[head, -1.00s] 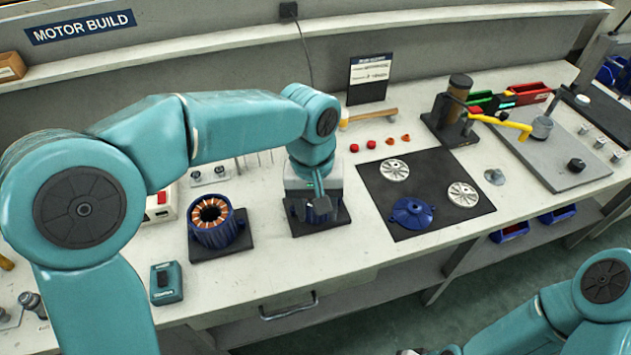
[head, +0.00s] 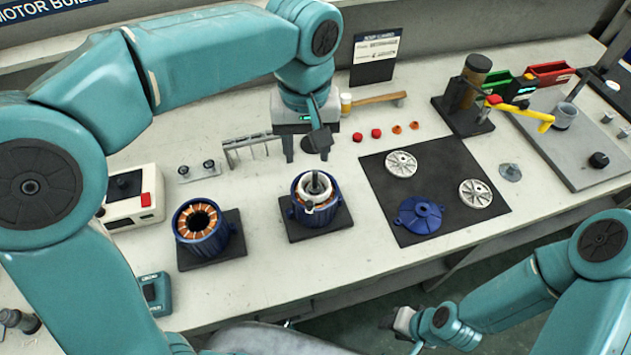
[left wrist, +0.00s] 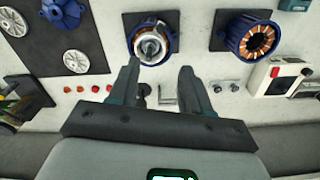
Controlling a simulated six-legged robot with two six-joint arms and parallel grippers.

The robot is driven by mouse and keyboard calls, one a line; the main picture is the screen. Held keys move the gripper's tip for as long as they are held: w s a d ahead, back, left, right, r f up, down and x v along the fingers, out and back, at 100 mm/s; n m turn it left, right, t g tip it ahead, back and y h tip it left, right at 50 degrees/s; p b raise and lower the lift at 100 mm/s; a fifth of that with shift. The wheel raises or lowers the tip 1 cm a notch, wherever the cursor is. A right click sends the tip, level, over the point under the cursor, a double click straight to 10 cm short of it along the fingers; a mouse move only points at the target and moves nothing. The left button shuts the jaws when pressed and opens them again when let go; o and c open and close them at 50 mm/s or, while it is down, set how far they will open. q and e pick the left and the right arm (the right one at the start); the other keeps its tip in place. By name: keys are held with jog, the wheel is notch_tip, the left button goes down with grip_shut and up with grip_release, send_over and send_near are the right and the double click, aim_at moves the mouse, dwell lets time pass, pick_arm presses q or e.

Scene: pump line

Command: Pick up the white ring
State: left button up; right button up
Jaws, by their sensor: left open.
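The white ring (head: 323,194) sits at the top of a blue motor housing (head: 304,216), around a grey shaft, on a dark square pad. The ring also shows in the left wrist view (left wrist: 140,42), just beyond my fingertips. My left gripper (head: 307,152) is open and empty. It hangs behind the housing, toward the wall, apart from the ring. In the left wrist view, its two fingers (left wrist: 159,68) point toward the housing. My right gripper (head: 400,325) is low at the front of the bench; its jaws are too small to read.
A second blue housing with copper windings (head: 203,222) stands to the left. A small rack (head: 250,148) is left of my left gripper. A dark mat (head: 440,158) with silver discs and a blue cover lies to the right. A mallet (head: 372,100) lies behind.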

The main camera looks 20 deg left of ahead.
pick_arm(q)
send_over(309, 203)
notch_tip(309, 203, down, 10)
jog(key=shift+w+a, duration=0.1)
jog(key=shift+a, duration=0.05)
jog(key=shift+s+f, duration=0.2)
jog(key=shift+f, duration=0.25)
jog(key=f, duration=0.4)
jog(key=shift+w+d, duration=0.15)
jog(key=shift+d, duration=0.05)
jog(key=shift+f, duration=0.4)
grip_shut()
